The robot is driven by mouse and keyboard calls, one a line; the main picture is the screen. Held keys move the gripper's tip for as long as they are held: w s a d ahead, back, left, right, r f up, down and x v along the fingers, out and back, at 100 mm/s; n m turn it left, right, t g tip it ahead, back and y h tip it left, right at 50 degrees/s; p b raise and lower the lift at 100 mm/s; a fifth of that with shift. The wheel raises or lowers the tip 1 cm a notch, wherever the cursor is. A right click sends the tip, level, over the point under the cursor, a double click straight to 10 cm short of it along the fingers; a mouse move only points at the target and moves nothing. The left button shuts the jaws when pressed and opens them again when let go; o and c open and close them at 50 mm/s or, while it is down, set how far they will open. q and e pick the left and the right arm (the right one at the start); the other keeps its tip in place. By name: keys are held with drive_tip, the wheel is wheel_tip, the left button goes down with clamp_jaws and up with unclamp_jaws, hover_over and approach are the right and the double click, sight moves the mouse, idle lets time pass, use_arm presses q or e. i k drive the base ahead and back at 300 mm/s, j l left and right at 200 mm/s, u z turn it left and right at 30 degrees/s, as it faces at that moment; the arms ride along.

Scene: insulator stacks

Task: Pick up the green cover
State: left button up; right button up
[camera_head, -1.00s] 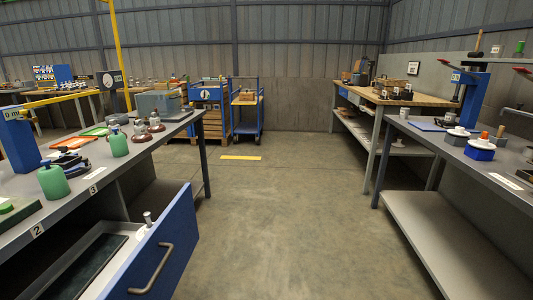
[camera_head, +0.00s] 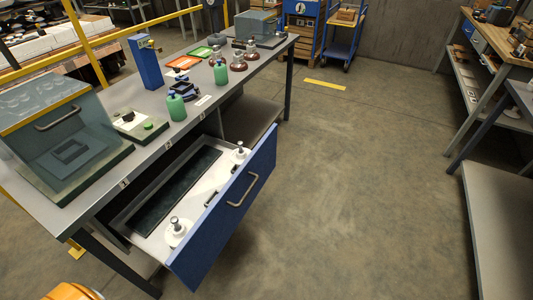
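I cannot tell for certain which thing is the green cover. Two green cylindrical pieces with blue tops stand upright on the left workbench (camera_head: 112,181): a nearer one (camera_head: 177,108) and a farther one (camera_head: 220,74). A flat green piece (camera_head: 203,52) lies farther back on the same bench. Neither of my grippers shows.
A blue-fronted drawer (camera_head: 238,205) stands pulled out into the aisle, holding a dark tray (camera_head: 170,192) and white pieces with metal pins. A grey-green box (camera_head: 67,135) occupies the bench's near end. Open concrete floor (camera_head: 360,190) lies to the right.

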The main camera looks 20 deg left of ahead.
sight(175, 104)
drive_tip(key=u, duration=1.4)
